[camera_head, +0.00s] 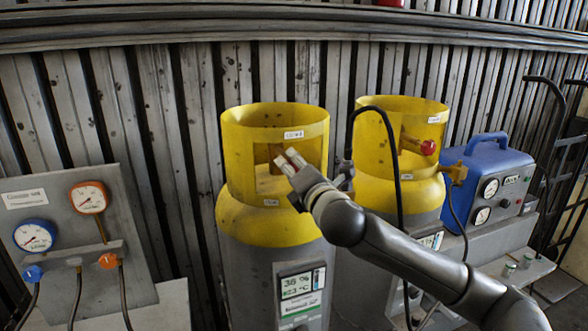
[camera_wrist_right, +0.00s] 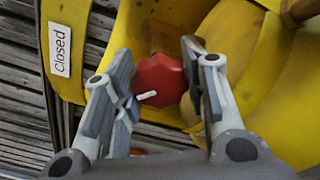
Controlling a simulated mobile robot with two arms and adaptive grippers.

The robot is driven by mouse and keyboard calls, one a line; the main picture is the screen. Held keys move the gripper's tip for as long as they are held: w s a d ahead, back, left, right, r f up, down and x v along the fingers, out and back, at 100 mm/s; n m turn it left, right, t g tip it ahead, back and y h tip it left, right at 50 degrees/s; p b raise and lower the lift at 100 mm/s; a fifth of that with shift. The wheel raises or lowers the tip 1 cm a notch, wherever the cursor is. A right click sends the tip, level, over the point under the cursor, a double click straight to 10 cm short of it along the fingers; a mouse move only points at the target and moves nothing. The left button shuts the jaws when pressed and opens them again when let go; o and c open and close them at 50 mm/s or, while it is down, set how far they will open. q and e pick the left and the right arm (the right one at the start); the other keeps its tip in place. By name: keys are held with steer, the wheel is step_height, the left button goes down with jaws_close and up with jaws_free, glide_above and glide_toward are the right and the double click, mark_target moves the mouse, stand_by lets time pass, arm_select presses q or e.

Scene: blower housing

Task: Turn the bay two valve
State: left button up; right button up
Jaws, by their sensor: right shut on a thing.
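Two yellow-topped gas cylinders stand side by side. My right gripper (camera_head: 287,162) reaches into the opening of the left cylinder's yellow collar (camera_head: 240,150). In the right wrist view, its two fingers are on either side of a red valve knob (camera_wrist_right: 158,80) with a white pointer mark, and the gripper is shut on it. A "Closed" label (camera_wrist_right: 60,50) is on the yellow collar beside the knob. In the head view this knob is hidden by the gripper. The right cylinder has its own red knob (camera_head: 428,147) inside its collar (camera_head: 372,135). My left gripper is not in view.
A grey panel (camera_head: 60,215) with two gauges and hoses stands at the left. A blue machine (camera_head: 505,180) with dials sits on a bench at the right. A black hose (camera_head: 394,150) runs down in front of the right cylinder. A ribbed wall (camera_head: 180,120) is behind.

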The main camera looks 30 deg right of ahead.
steer(key=m, duration=0.4)
steer(key=shift+m, duration=0.3)
steer(key=m, duration=0.4)
steer(key=shift+f, duration=0.1)
steer(key=shift+m, duration=0.3)
steer(key=o, duration=1)
steer(key=shift+s, duration=0.1)
steer(key=v, duration=0.7)
steer(key=shift+s, duration=0.15)
